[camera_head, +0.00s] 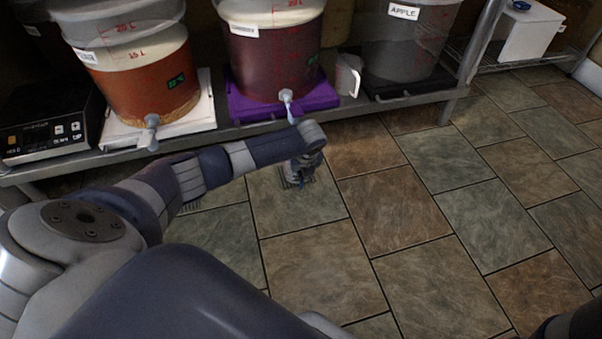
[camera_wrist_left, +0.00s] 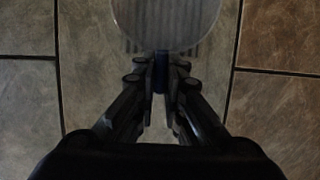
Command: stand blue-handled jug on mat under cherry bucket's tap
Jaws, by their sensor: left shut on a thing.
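A bucket of dark red liquid (camera_head: 273,60), apparently the cherry one though its label is too small to read, stands on a purple base (camera_head: 240,105). Its pale tap (camera_head: 287,97) points down over the shelf's front edge. My left gripper (camera_wrist_left: 161,88) is shut on the blue handle (camera_wrist_left: 160,68) of a clear round jug (camera_wrist_left: 168,18). In the head view the left gripper (camera_head: 302,168) is low, in front of the shelf below the tap, and the jug is mostly hidden. A grey ribbed mat (camera_head: 282,178) shows around the gripper. Jug-to-mat contact cannot be told.
An orange-brown bucket (camera_head: 150,85) with a tap stands left, an apple bucket (camera_head: 400,45) right. Another measuring jug (camera_head: 348,75) and a scale (camera_head: 45,130) are on the shelf (camera_head: 410,101). Another ribbed patch (camera_head: 189,206) shows behind my arm. The tiled floor (camera_head: 440,230) to the right is clear.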

